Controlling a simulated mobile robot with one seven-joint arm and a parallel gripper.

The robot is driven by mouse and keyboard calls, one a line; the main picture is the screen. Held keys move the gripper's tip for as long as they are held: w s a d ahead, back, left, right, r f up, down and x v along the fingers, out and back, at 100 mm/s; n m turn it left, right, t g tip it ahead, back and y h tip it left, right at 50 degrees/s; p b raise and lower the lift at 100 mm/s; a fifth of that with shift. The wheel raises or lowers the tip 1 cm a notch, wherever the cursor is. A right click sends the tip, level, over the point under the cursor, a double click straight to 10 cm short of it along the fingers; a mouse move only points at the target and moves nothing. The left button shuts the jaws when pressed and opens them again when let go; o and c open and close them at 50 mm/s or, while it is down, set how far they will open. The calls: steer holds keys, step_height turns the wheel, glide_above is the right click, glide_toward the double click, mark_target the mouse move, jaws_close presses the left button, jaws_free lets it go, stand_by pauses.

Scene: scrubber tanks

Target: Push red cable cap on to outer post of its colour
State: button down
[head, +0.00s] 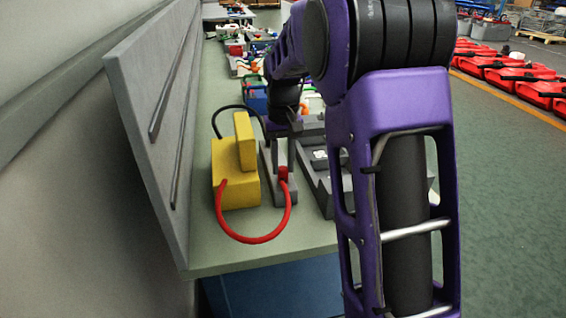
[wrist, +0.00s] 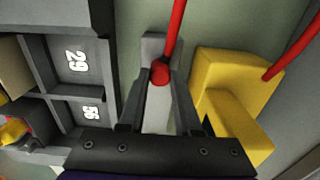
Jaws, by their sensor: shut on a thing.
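The red cable cap (head: 283,173) is at the end of a red cable (head: 250,239) that loops from the yellow block (head: 236,190). In the wrist view the cap (wrist: 160,73) sits between the tips of my gripper (wrist: 160,82), which is shut on it. In the head view my gripper (head: 282,163) points down from above. The cap is over the near part of a grey block (head: 284,195), which also shows in the wrist view (wrist: 155,45). The post below the cap is hidden, so I cannot tell whether they touch.
A black cable (head: 226,108) arches from the yellow block towards the grey block. A grey tray with numbered compartments (wrist: 75,60) stands beside the grey block. A grey panel (head: 150,120) bounds the table's left side. The near table corner (head: 260,257) is clear.

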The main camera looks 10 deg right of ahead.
steer(key=shift+r, duration=0.1)
stand_by(0.3)
steer(key=shift+r+p, duration=2.25)
steer(key=shift+r, duration=0.2)
step_height(320, 180, up, 5)
steer(key=m+p, duration=0.2)
steer(key=p, duration=0.2)
steer(key=shift+f, duration=0.15)
steer(key=d+p, duration=0.1)
steer(key=d, duration=0.7)
steer(key=s+d+p, duration=0.1)
steer(key=d, duration=1.6)
steer(key=shift+s+p, duration=0.15)
steer(key=shift+p, duration=0.25)
